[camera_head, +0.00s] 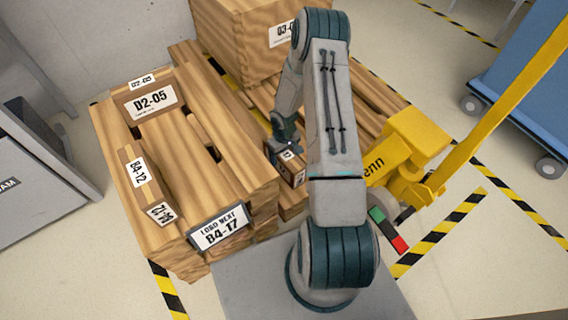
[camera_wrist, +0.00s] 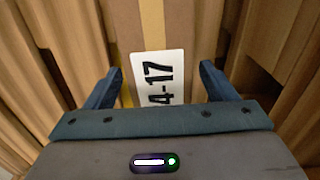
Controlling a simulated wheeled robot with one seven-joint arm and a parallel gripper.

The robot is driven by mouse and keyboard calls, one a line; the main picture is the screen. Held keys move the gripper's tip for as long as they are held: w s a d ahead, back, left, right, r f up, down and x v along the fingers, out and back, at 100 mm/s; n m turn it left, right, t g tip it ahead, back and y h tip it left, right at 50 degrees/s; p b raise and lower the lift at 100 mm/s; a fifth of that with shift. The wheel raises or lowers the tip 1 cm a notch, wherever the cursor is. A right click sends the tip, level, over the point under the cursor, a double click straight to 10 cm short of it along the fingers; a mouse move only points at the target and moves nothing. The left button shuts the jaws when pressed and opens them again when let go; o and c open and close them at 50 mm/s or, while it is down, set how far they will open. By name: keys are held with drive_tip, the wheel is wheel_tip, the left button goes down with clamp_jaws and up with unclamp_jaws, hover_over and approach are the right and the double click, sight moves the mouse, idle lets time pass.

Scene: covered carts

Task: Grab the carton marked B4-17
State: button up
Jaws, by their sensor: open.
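The carton marked B4-17 is a small brown box (camera_head: 292,170) on the slatted wood, right of the tall wooden stack in the head view. In the wrist view the carton (camera_wrist: 184,28) runs up the middle, with a tape strip and a white label reading "4-17"; the rest of the marking is hidden. My gripper (camera_head: 285,143) is directly above the carton and hides part of it. In the wrist view my gripper (camera_wrist: 160,72) is open, with one finger on each side of the label. I cannot tell whether the fingers touch the carton.
The wooden stack (camera_head: 185,150) bears cartons D2-05 (camera_head: 148,100) and B4-12 (camera_head: 127,165), and a sign "LOAD NEXT B4-17" (camera_head: 220,228). A large wooden crate (camera_head: 235,45) stands behind. A yellow pallet jack (camera_head: 415,140) and blue cart (camera_head: 525,75) are at right.

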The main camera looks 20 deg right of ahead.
drive_tip(key=shift+f, duration=0.6)
drive_tip(key=shift+r, duration=0.1)
drive_tip(key=c, duration=1.6)
drive_tip(key=shift+r, duration=0.1)
